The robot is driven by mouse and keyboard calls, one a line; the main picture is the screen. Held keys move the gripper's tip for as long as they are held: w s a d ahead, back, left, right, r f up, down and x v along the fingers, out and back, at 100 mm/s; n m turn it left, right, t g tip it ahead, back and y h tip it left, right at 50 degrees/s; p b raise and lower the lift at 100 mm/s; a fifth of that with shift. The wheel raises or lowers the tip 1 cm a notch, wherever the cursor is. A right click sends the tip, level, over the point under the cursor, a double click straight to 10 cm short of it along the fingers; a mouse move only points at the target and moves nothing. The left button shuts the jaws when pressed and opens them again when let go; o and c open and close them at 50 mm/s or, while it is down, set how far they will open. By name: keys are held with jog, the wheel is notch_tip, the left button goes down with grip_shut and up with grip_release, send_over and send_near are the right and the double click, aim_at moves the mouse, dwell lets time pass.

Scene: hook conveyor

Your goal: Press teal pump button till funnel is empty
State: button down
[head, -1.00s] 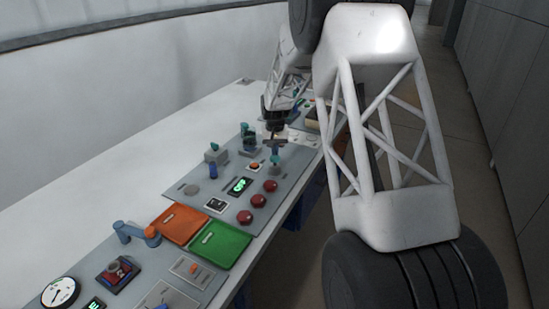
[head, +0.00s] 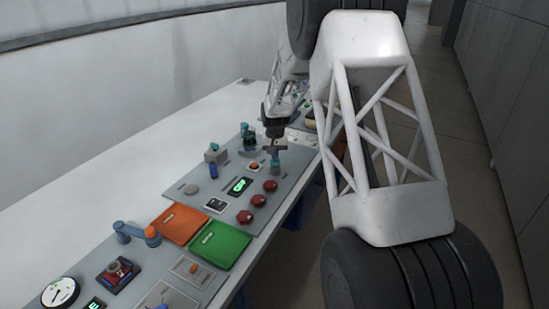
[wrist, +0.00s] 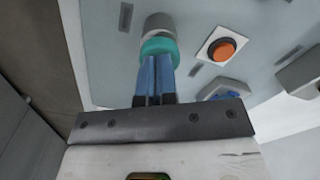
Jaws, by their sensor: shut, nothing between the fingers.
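The teal pump button (wrist: 158,46) sits on a short grey cylinder (wrist: 158,23) in the wrist view. My gripper (wrist: 155,60) is shut, with its blue fingers side by side and empty. The fingertips overlap the near edge of the teal button; I cannot tell whether they press it.
An orange button (wrist: 221,49) on a white plate is beside the teal one. The grey panel (head: 222,187) also holds a green-lit display (head: 239,186) and red knobs (head: 244,216). Orange (head: 182,223) and green (head: 219,244) pads lie nearer. The white table behind is clear.

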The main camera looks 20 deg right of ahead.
jog(key=shift+f, duration=0.3)
jog(key=shift+r, duration=1.75)
jog(key=shift+f, duration=0.2)
jog(key=shift+f, duration=0.35)
